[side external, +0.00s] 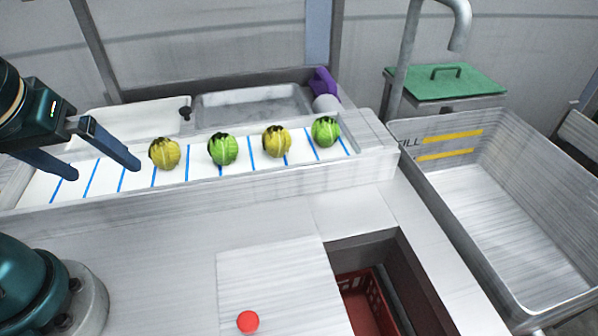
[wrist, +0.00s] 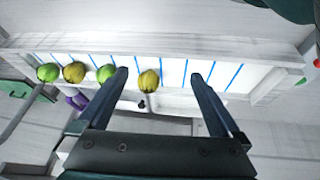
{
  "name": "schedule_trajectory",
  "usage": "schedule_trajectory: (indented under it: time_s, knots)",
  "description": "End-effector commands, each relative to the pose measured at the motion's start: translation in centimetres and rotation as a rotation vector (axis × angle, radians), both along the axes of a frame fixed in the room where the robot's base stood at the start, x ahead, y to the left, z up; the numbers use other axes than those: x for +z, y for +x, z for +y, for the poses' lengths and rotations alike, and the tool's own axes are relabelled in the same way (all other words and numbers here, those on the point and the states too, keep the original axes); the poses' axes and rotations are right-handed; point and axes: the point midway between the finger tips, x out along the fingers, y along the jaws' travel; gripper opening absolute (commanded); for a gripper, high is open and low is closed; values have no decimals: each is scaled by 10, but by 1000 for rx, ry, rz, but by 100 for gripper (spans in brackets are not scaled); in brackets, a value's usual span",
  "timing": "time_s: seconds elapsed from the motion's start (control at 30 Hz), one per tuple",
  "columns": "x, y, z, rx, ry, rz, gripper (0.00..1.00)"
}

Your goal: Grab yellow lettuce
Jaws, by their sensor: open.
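Two yellow lettuces and two green ones sit in a row on a white strip with blue lines. The nearest yellow lettuce (side external: 165,153) is at the left end of the row; in the wrist view it (wrist: 149,81) shows between the fingers, nearer the left one. The other yellow lettuce (side external: 277,141) sits between the green lettuce (side external: 222,149) and the green lettuce (side external: 326,131). My gripper (side external: 105,170) is open and empty, left of the nearest yellow lettuce and apart from it. Its fingers (wrist: 160,78) are spread wide in the wrist view.
A raised wall (side external: 230,180) runs along the strip's front. A deep metal basin (side external: 510,220) stands right. A red crate (side external: 368,305) sits in an opening in the counter. A red button (side external: 247,321) is at the front. A purple item (side external: 322,82) and shallow tray (side external: 253,104) are behind.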

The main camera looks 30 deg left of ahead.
Motion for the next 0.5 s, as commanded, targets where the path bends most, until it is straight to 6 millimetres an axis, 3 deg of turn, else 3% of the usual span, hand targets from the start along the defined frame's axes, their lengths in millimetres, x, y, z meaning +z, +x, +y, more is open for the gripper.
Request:
schedule_trajectory:
  time_s: [0.27, 0.5]
  knots:
    - [-8, 16, 39, 487, 106, 17, 100]
    - [-15, 55, 59, 755, 294, -145, 100]
